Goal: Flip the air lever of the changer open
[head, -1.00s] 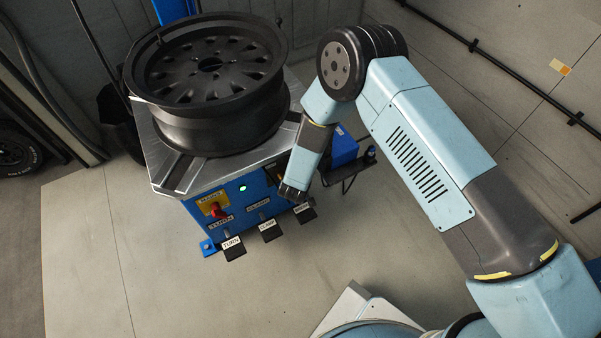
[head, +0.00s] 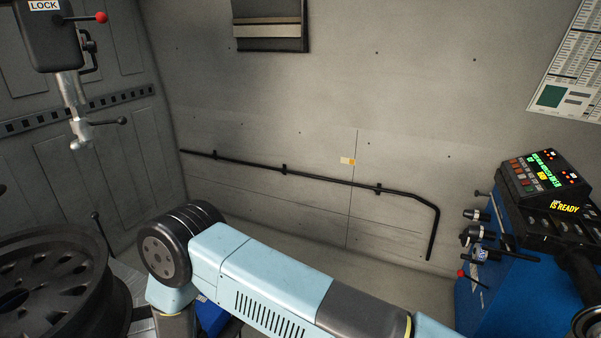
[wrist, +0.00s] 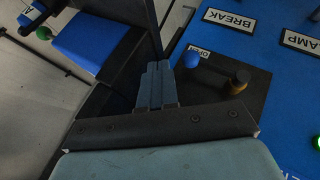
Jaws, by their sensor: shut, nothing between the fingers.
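In the wrist view the air lever (wrist: 215,69) has a blue ball knob and a dark arm running to a brass-coloured pivot. It lies over a black plate on the blue front of the changer (wrist: 276,85). A small white label (wrist: 203,51) sits beside the knob, partly covered; I cannot read it surely. My gripper (wrist: 157,68) is shut and empty, its fingertips just left of the knob with a small gap visible in the picture. In the head view my gripper and the lever are out of frame; the wheel on the changer (head: 60,290) shows at lower left.
A blue block (wrist: 95,45) and a green ball (wrist: 43,33) are at left. In the head view a blue machine with a lit display (head: 545,175) stands right; a black pipe (head: 330,180) runs along the wall.

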